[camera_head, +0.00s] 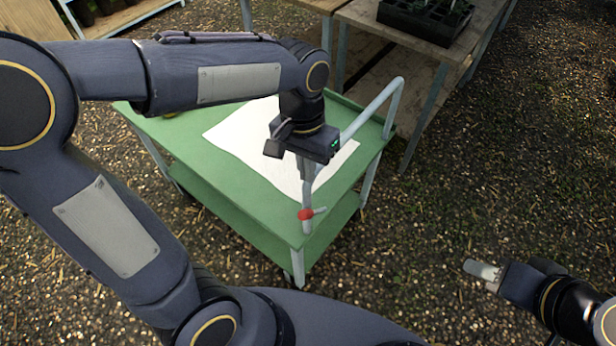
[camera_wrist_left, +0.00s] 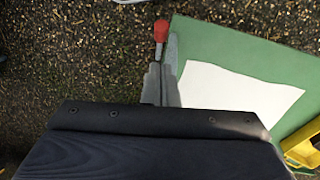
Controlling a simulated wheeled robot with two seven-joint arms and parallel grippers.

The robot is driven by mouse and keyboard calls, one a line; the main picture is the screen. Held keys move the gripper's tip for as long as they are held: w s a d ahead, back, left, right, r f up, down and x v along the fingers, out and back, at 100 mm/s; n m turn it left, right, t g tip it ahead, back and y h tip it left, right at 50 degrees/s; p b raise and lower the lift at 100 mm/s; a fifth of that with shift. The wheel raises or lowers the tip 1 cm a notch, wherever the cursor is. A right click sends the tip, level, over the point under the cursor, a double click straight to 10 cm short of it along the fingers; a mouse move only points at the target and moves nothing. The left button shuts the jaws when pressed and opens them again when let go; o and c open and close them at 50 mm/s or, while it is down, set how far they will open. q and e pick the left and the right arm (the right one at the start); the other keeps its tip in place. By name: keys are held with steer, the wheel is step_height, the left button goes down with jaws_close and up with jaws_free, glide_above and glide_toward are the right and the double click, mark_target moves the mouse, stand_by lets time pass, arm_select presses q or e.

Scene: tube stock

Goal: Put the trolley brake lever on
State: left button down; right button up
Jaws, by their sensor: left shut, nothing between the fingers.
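The trolley (camera_head: 222,205) is green with pale grey metal rails and legs. Its brake lever shows as a red knob (camera_head: 305,214) at the near corner, by the near end of the handle rail (camera_head: 372,108). In the left wrist view the red knob (camera_wrist_left: 161,31) sits on a short grey shaft just beyond the fingertips. My left gripper (camera_head: 306,176) points down above this corner, shut and empty; its fingers also show in the left wrist view (camera_wrist_left: 160,74). Whether they touch the lever is unclear. My right gripper (camera_head: 482,270) is at lower right, away from the trolley; its finger gap is hidden.
A white sheet (camera_head: 235,133) lies on the trolley top. A yellow object (camera_wrist_left: 302,155) is at the trolley's edge in the left wrist view. A wooden bench (camera_head: 366,40) with a black plant tray (camera_head: 425,22) stands behind. Open chip-covered ground lies to the right.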

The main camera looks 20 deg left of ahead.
mark_target(309, 197)
arm_select(q)
steer(key=f, duration=0.8)
steer(key=shift+s+d+f, duration=0.3)
steer(key=shift+s+d, duration=0.05)
steer(key=shift+s, duration=0.05)
arm_select(e)
steer(key=shift+f, duration=0.25)
